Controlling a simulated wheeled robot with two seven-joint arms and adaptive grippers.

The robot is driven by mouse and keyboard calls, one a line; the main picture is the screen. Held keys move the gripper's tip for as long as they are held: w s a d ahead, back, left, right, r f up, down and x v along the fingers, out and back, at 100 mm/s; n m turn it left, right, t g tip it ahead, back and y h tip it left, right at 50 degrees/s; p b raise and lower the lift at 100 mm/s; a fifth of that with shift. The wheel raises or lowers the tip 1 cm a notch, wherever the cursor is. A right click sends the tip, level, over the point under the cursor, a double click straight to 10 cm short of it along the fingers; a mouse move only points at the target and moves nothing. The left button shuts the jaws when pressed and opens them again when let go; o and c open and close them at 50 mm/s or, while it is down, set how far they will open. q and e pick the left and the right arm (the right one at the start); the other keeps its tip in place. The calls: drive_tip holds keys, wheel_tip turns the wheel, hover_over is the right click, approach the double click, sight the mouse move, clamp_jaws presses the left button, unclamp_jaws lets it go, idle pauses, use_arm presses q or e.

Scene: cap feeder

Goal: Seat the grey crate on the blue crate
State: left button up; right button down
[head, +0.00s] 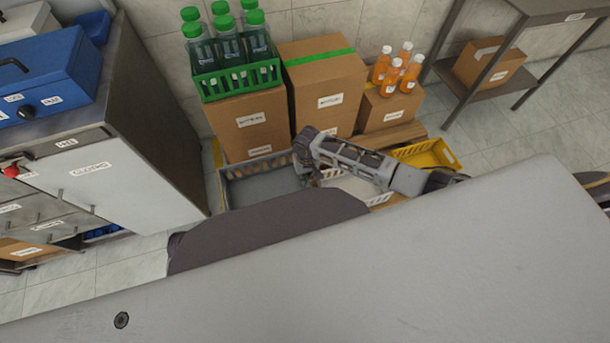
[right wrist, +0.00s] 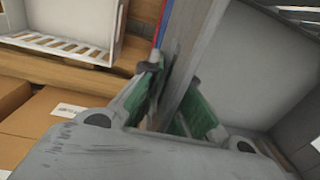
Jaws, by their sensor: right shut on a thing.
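The grey crate (head: 235,190) is on the left of the crate row in the head view, in front of the cardboard boxes. My right gripper (head: 301,168) is at its right side. In the right wrist view my right gripper (right wrist: 172,100) is shut on the crate's grey wall (right wrist: 190,45), one green-padded finger on each side. The crate's empty inside (right wrist: 250,65) shows to the right of that wall. A thin blue strip (right wrist: 163,28), perhaps part of the blue crate, shows beside the wall; otherwise I cannot make out the blue crate. My left gripper is not in view.
A white crate (right wrist: 60,45) is close to the gripper, on a wooden surface. A yellow crate (head: 428,154) is further right. Behind stand cardboard boxes (head: 326,92), a green bottle crate (head: 240,82) and orange bottles (head: 392,78). A metal cabinet (head: 135,172) bounds the left.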

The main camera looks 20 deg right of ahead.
drive_tip(key=shift+w+f+p, duration=0.1)
drive_tip(key=shift+f+p, duration=0.2)
drive_tip(key=shift+p, duration=0.05)
idle(0.9)
drive_tip(key=c, duration=1.6)
unclamp_jaws()
drive_tip(key=shift+o, duration=0.2)
drive_tip(key=shift+d+f, duration=0.1)
drive_tip(key=shift+f, duration=0.1)
wheel_tip(320, 180, up, 12)
drive_tip(key=shift+r, duration=0.1)
